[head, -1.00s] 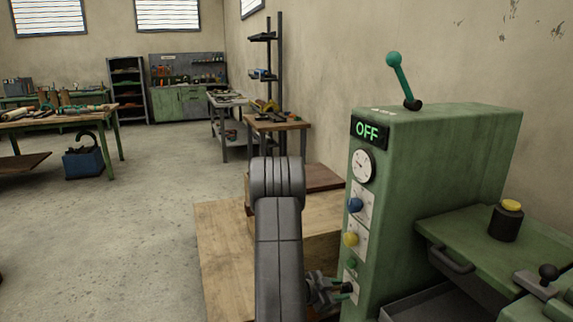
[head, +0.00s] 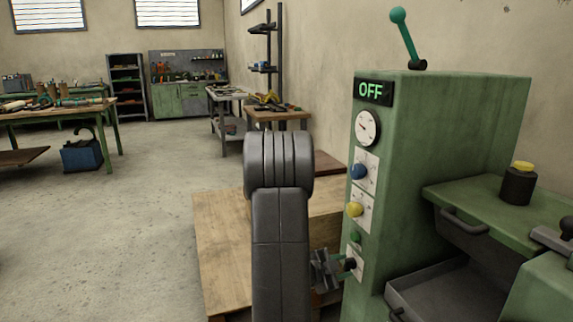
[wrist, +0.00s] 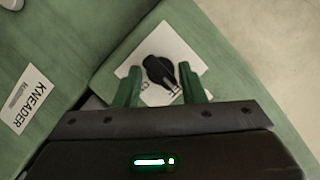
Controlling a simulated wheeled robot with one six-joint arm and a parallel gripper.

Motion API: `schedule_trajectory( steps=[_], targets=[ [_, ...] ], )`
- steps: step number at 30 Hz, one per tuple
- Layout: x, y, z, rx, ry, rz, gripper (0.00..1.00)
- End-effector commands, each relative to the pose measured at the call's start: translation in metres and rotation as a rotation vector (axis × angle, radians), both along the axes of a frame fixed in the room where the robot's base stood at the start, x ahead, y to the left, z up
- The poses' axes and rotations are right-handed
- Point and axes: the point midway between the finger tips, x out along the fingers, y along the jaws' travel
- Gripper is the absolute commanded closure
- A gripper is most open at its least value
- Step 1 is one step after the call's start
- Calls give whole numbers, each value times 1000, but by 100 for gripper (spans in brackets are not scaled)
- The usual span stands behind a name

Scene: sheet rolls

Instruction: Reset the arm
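My gripper (head: 343,267) is at the lower front of the green machine (head: 445,135), by a black knob (head: 351,264) on a white plate. In the wrist view, my gripper (wrist: 160,67) has its two green fingers apart, with the black knob (wrist: 160,70) between their tips. Gaps show on both sides of the knob, and the gripper holds nothing. My grey arm (head: 280,240) stands up in front of the head camera and hides part of the wooden platform.
Above the black knob are a green button (head: 355,237), a yellow knob (head: 354,209), a blue knob (head: 359,171) and a dial (head: 367,126). A green-tipped lever (head: 404,38) stands on top. A wooden platform (head: 222,250) is behind my arm. Open floor (head: 100,230) lies left.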

Motion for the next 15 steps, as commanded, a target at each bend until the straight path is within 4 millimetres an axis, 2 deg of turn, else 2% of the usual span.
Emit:
schedule_trajectory(
  steps=[1,15],
  targets=[
    [0,0,-5,6,-20,-1,64],
    [-1,-1,-6,68,-190,1,64]
  ],
)
